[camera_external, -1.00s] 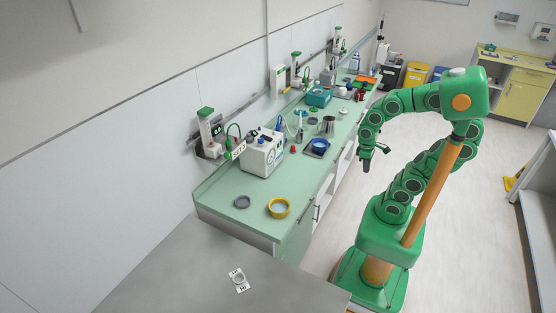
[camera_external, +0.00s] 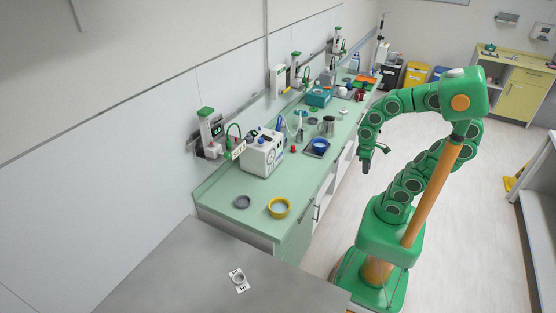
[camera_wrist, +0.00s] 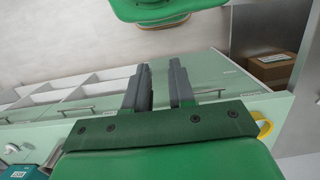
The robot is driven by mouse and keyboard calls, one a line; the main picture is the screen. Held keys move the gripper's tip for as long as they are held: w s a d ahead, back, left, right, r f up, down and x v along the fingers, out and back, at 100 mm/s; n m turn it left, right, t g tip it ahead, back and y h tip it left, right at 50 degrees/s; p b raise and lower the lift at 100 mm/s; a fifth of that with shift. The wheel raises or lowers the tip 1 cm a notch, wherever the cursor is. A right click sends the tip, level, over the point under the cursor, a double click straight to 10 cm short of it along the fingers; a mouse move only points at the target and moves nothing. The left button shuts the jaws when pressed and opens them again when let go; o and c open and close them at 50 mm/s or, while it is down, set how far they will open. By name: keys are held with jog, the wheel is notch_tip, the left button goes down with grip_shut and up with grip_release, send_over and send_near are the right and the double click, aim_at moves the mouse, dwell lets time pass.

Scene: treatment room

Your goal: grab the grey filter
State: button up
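A small grey round disc, which looks like the grey filter (camera_external: 242,202), lies flat near the close end of the green counter (camera_external: 226,188), left of a yellow ring (camera_external: 279,208). My gripper (camera_external: 371,163) hangs beyond the counter's front edge, to the right of and well away from the disc. In the wrist view my gripper (camera_wrist: 161,85) has its two dark fingers apart with nothing between them. The disc does not show in the wrist view; part of the yellow ring (camera_wrist: 264,129) shows at the right, behind my gripper's body.
A white machine (camera_external: 262,153) stands behind the disc. A blue bowl (camera_external: 319,145) on a dark pad, a metal jug (camera_external: 327,126) and a teal box (camera_external: 318,97) stand farther along. A grey table (camera_external: 190,265) with a marked card (camera_external: 238,280) adjoins the close end.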

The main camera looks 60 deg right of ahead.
aim_at(249, 137)
jog(key=o, duration=0.5)
